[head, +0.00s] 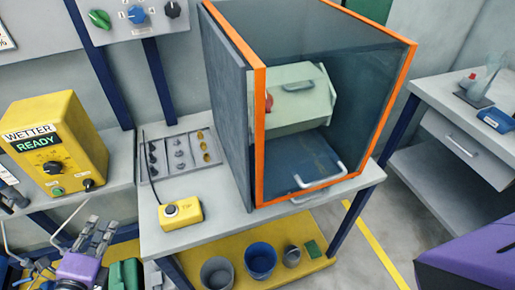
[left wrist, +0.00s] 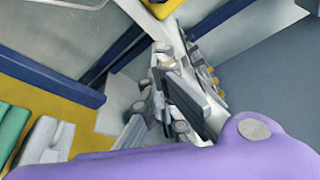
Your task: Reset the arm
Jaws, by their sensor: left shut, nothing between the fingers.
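My left gripper (head: 97,238) is low at the left of the head view, in front of the left bench and beside the middle bench. Its fingers are together and hold nothing. In the left wrist view its fingers (left wrist: 165,62) point up the picture, with the purple wrist shell below. A purple arm part of mine shows at the lower right of the head view. My right gripper is not in view.
An orange-framed cabinet (head: 260,130) stands on the middle bench (head: 228,215), with a yellow button box (head: 181,212) and a tray of small parts (head: 159,170) beside it. The yellow WETTER box (head: 56,140) stands left. Buckets (head: 260,261) sit on the yellow lower shelf.

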